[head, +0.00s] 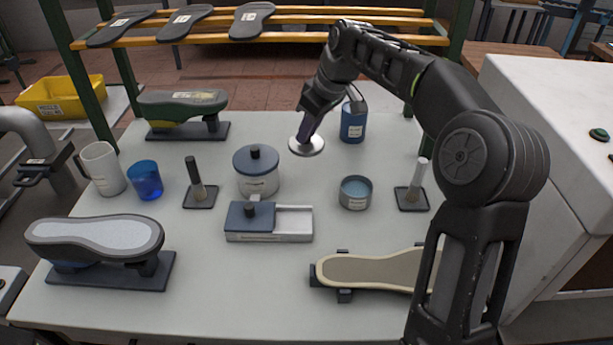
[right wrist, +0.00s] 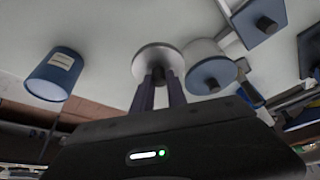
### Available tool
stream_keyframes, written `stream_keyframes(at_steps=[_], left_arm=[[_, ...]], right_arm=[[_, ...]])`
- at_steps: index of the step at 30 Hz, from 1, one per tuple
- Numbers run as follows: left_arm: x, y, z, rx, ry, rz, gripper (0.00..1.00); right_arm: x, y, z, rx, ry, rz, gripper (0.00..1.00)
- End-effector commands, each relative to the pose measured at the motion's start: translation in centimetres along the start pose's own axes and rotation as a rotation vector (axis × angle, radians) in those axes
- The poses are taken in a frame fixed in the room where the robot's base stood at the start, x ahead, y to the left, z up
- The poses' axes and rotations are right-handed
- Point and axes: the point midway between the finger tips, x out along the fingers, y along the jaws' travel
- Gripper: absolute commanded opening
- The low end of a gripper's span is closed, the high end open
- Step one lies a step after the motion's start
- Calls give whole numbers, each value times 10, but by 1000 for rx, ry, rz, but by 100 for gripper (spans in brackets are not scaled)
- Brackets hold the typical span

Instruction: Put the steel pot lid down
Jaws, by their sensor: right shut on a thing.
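The steel pot lid (head: 315,147) is a round, pale metal disc over the back middle of the table. My right gripper (head: 304,136) reaches down to it from above and is shut on its knob. In the right wrist view, the two fingers (right wrist: 158,88) close on the dark knob of the lid (right wrist: 148,57). The lid looks roughly level; I cannot tell whether it touches the table or hangs just above it. My left gripper is not in view.
A blue can (head: 352,127) stands close right of the lid, and a blue-lidded pot (head: 257,180) stands front left. An open tin (head: 355,193) and a box with a sliding lid (head: 293,222) are nearer. Shoe lasts (head: 95,235) stand around the edges. Bare table lies in front of the lid.

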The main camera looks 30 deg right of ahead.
Motion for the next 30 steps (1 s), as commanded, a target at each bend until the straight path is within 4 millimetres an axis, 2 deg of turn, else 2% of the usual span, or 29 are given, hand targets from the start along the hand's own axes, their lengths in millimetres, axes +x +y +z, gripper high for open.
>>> stream_keyframes(at_steps=[7, 15, 18, 30], left_arm=[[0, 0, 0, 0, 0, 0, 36], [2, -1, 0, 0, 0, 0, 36], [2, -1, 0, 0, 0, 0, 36], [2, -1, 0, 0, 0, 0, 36]], right_arm=[[6, 0, 3, 0, -2, -2, 0], [47, 0, 21, -1, -3, -3, 0], [56, 0, 24, -1, -2, -2, 0], [64, 0, 27, -1, -1, -1, 0]])
